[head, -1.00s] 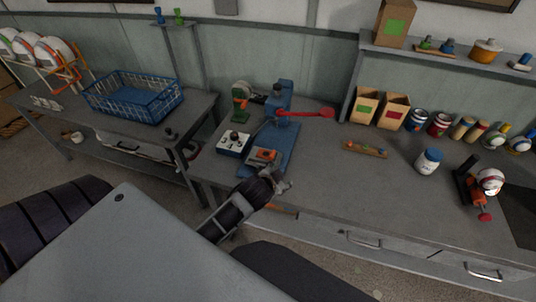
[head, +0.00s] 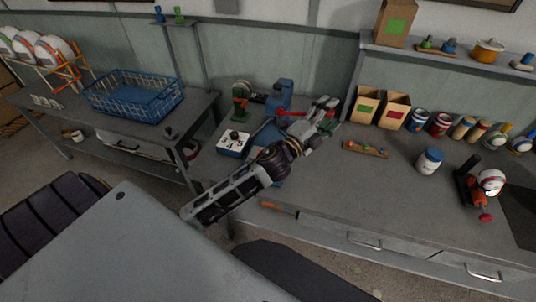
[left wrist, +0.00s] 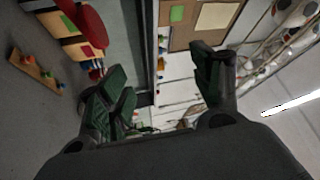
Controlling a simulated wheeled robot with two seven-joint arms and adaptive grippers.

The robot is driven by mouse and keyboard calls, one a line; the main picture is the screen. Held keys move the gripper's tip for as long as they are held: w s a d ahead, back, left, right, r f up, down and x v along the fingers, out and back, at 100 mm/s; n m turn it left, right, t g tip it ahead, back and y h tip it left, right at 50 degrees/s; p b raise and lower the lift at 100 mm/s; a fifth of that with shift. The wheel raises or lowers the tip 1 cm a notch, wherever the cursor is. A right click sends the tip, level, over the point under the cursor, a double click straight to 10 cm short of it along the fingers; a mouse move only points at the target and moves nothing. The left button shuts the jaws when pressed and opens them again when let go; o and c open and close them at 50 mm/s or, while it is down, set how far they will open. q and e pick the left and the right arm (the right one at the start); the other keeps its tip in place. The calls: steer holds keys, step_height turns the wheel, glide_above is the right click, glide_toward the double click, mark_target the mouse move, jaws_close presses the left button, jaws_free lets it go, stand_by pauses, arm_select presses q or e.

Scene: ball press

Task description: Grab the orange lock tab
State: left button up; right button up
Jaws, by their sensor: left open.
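The blue press (head: 279,94) stands on the workbench with its red lever (head: 290,112) reaching out to the right. My left gripper (head: 331,113) is open and empty, raised beside the lever's outer end. In the left wrist view its two fingers (left wrist: 163,85) stand wide apart with nothing between them. A red rounded part, apparently the lever's end (left wrist: 88,22), shows to the left of the fingers there. The orange lock tab does not show now; my left forearm and wrist cover the front of the press base. My right gripper is not in view.
A wooden strip with coloured pegs (head: 365,149) lies to the right. Two cardboard boxes (head: 380,108), cans and a blue-lidded jar (head: 429,161) stand further right.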

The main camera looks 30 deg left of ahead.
arm_select(q)
steer(key=s+d+r+m+g+h, duration=0.1)
steer(key=s+d+m+g+h, duration=0.1)
steer(key=d+m+g+h, duration=0.75)
steer(key=s+d+m+g+h, duration=0.2)
steer(key=m+g, duration=0.2)
steer(key=m, duration=1.1)
steer(key=a+f+m+g+y, duration=0.5)
steer(key=a+f+m+y, duration=0.3)
steer(key=a+f+y, duration=0.4)
steer(key=a+r+g+y, duration=0.1)
steer(key=a+y, duration=0.4)
steer(key=a, duration=1.3)
steer(key=shift+w+a+r, duration=0.3)
steer(key=shift+a+r, duration=0.1)
steer(key=shift+r, duration=0.05)
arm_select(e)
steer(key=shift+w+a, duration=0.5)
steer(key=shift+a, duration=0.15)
arm_select(q)
steer(key=shift+y, duration=0.25)
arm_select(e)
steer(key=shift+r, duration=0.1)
